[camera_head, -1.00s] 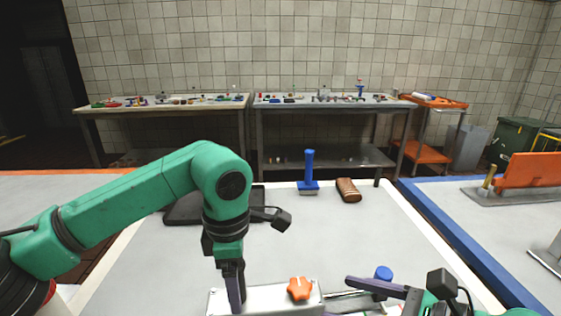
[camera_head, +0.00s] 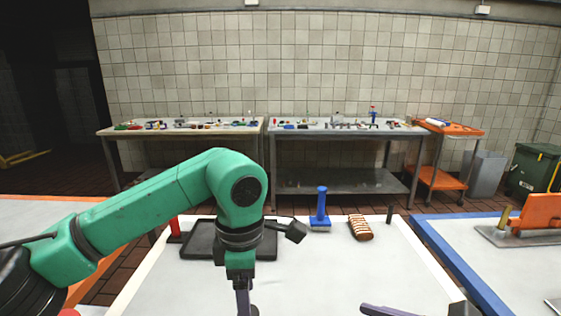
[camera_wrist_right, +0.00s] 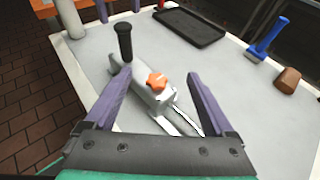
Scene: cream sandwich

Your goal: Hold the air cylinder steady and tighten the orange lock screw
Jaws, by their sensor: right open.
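The orange lock screw (camera_wrist_right: 157,81) sits on top of the pale grey air cylinder (camera_wrist_right: 142,75) in the right wrist view. A black upright grip (camera_wrist_right: 124,42) stands by the cylinder's far part. My right gripper (camera_wrist_right: 157,76) is open, its two purple fingers apart on either side of the screw's line of sight; whether they touch anything cannot be told. In the head view only one right finger (camera_head: 380,310) shows at the bottom edge. My left gripper (camera_head: 244,297) points down at the bottom edge; its tips are cut off. The cylinder and screw are outside the head view.
A black tray (camera_head: 205,253), a blue-handled brush (camera_head: 321,210) and a brown object (camera_head: 360,228) lie along the white table's far edge. The table's middle (camera_head: 330,265) is clear. Workbenches (camera_head: 190,127) and an orange cart (camera_head: 450,128) stand behind.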

